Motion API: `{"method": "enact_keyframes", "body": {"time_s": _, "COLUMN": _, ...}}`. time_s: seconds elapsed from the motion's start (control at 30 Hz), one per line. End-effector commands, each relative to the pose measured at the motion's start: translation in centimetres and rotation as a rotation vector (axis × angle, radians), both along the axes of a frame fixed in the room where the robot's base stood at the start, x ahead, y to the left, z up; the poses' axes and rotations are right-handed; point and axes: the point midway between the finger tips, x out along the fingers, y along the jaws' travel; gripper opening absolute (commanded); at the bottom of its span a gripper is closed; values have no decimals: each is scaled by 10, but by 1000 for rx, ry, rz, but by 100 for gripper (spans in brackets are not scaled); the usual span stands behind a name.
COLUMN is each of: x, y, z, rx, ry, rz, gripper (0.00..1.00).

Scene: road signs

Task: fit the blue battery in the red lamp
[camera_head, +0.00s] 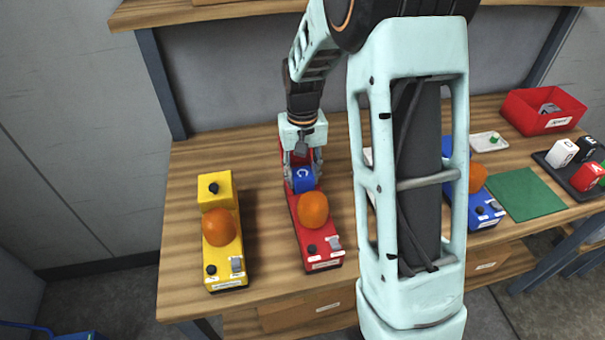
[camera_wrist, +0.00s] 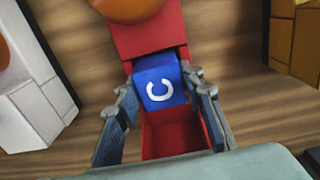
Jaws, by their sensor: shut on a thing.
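The red lamp (camera_head: 318,238) stands on the table with an orange dome (camera_head: 313,210) on top; its red body also shows in the wrist view (camera_wrist: 150,35). An open red compartment (camera_wrist: 172,135) is at its far end. The blue battery (camera_wrist: 160,88), marked with a white C, is at that compartment, against the body on the dome side; it also shows in the head view (camera_head: 304,179). My gripper (camera_wrist: 160,100) is shut on the battery, one finger on each side. Its underside is hidden, so I cannot tell how deep it sits.
A yellow lamp (camera_head: 219,255) stands to the left. A blue lamp (camera_head: 485,211) is to the right, partly behind my arm. Farther right are a green mat (camera_head: 525,194), a dark tray (camera_head: 556,172) with batteries, and a red bin (camera_head: 520,115).

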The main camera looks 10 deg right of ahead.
Motion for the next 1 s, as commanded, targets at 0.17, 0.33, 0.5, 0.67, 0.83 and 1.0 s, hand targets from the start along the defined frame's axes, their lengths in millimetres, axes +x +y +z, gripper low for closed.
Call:
{"method": "enact_keyframes", "body": {"time_s": 0.17, "x": 1, "y": 0, "z": 1, "rx": 0, "ry": -1, "rz": 0, "gripper": 0}}
{"method": "enact_keyframes", "body": {"time_s": 0.33, "x": 1, "y": 0, "z": 1, "rx": 0, "ry": -1, "rz": 0, "gripper": 0}}
{"method": "enact_keyframes", "body": {"time_s": 0.5, "x": 0, "y": 0, "z": 0, "rx": 0, "ry": -1, "rz": 0, "gripper": 43}}
{"method": "enact_keyframes", "body": {"time_s": 0.67, "x": 0, "y": 0, "z": 0, "rx": 0, "ry": -1, "rz": 0, "gripper": 56}}
{"method": "enact_keyframes", "body": {"time_s": 0.83, "x": -1, "y": 0, "z": -1, "rx": 0, "ry": 2, "rz": 0, "gripper": 56}}
{"method": "enact_keyframes", "body": {"time_s": 1.0, "x": 0, "y": 0, "z": 6, "rx": 0, "ry": -1, "rz": 0, "gripper": 56}}
